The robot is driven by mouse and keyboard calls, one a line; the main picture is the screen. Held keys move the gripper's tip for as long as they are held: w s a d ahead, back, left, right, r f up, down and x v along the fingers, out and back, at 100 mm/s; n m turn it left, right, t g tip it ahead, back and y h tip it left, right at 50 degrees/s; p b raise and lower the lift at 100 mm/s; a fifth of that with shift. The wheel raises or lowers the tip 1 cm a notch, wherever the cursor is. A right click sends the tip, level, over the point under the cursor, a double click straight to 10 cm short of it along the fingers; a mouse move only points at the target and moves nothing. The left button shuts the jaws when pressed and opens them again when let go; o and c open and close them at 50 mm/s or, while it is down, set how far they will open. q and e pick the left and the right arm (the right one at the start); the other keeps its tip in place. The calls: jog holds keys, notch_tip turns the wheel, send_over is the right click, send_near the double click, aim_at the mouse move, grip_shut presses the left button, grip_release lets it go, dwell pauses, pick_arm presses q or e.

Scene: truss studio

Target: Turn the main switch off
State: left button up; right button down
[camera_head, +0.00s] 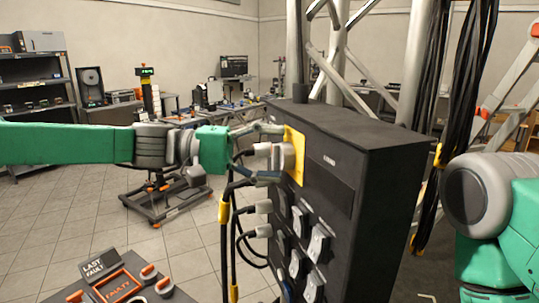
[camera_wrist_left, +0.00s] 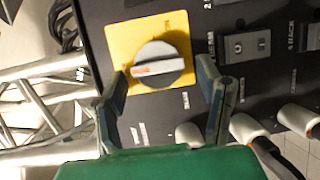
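The main switch is a round grey rotary knob (camera_head: 284,157) on a yellow plate (camera_head: 297,143), on the face of a black power cabinet (camera_head: 375,165). In the left wrist view the knob (camera_wrist_left: 160,64) shows a raised grip bar lying nearly level in the picture, with an orange-red mark at its left part. My left gripper (camera_head: 272,153) is open in front of the plate. In the left wrist view its fingers (camera_wrist_left: 160,78) stand apart on either side of the knob's lower part; contact is not visible. My right arm shows at the right edge, its gripper out of view.
Plugs with cables (camera_head: 262,207) stick out of the cabinet below my left gripper. Sockets with grey covers (camera_head: 318,243) fill the lower face. A fault panel (camera_head: 117,285) stands at the lower left. Black cables (camera_head: 467,80) hang behind the cabinet.

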pick_arm(q)
jog(key=shift+d, duration=0.1)
jog(key=a, duration=1.2)
jog(key=shift+w+r, duration=0.25)
